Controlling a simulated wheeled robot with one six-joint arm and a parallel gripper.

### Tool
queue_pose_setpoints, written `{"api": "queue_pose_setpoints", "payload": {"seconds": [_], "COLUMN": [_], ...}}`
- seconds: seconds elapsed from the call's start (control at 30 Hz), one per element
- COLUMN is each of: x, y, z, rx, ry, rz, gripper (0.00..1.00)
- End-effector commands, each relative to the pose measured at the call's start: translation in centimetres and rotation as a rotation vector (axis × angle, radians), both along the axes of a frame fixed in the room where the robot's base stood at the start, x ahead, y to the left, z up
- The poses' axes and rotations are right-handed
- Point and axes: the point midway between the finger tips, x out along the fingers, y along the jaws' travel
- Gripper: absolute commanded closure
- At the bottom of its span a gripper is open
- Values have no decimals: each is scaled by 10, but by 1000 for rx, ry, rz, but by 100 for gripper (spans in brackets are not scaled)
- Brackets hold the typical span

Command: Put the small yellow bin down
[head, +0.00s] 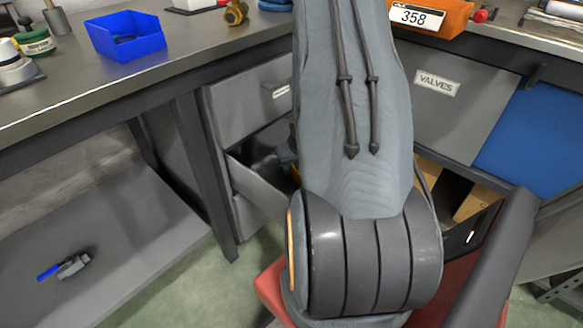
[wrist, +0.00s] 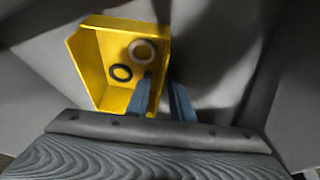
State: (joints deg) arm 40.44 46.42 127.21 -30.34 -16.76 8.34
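The small yellow bin (wrist: 88,70) is in the wrist view, with a pale ring (wrist: 142,51) and a dark ring (wrist: 121,72) inside it. My gripper (wrist: 163,92) has one blue-grey finger inside the bin and the other outside, pinching its right wall between them. Grey panels surround the bin. In the head view, an open grey drawer (head: 258,187) is left of my arm, and a sliver of yellow (head: 295,174) shows at it. My arm hides the rest of the bin and the gripper there. Whether the bin touches the drawer floor cannot be told.
A workbench (head: 80,85) carries a blue bin (head: 126,38) and an orange bin (head: 428,18) labelled 358. A closed drawer (head: 250,100) is above the open one. A VALVES panel (head: 455,105) is at right. A lower shelf (head: 110,235) holds a small tool (head: 72,266).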

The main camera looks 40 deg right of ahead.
Motion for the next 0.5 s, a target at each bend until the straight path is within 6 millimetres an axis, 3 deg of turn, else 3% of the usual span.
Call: {"api": "queue_pose_setpoints", "payload": {"seconds": [0.5], "x": [-34], "y": [10], "z": [88], "rx": [-1], "ry": [-2], "rz": [-1], "gripper": [79]}}
